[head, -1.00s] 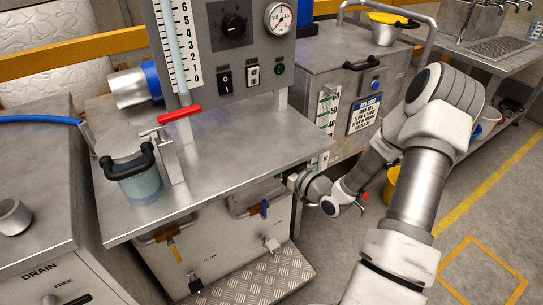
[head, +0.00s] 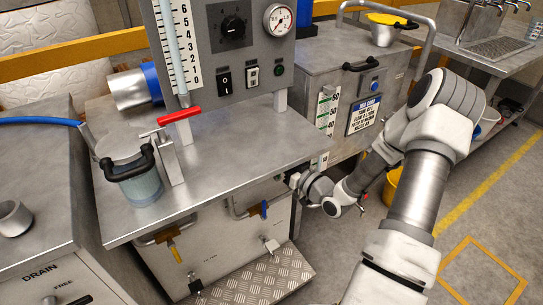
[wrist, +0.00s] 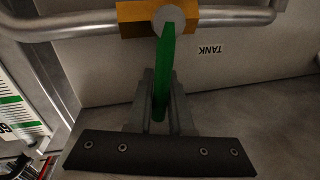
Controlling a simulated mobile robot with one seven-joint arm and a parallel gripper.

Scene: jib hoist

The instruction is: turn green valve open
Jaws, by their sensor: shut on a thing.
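The green valve's handle (wrist: 166,62) is a flat green lever in the middle of the wrist view. It runs from a round grey pivot on a brass-coloured valve body (wrist: 133,18) straight into my gripper (wrist: 161,98). My gripper's fingers are shut on the lever's free end. The lever lies across the pipe's direction. In the head view my gripper (head: 290,180) is under the bench's right edge, and the green handle is hidden there.
A metal pipe (wrist: 80,24) runs through the valve, beside a panel marked TANK (wrist: 211,49). The steel bench top (head: 235,145) overhangs the gripper. A blue-handled valve (head: 264,209) and a yellow-handled valve (head: 174,252) sit under its front. A tank cabinet (head: 345,75) stands behind my arm.

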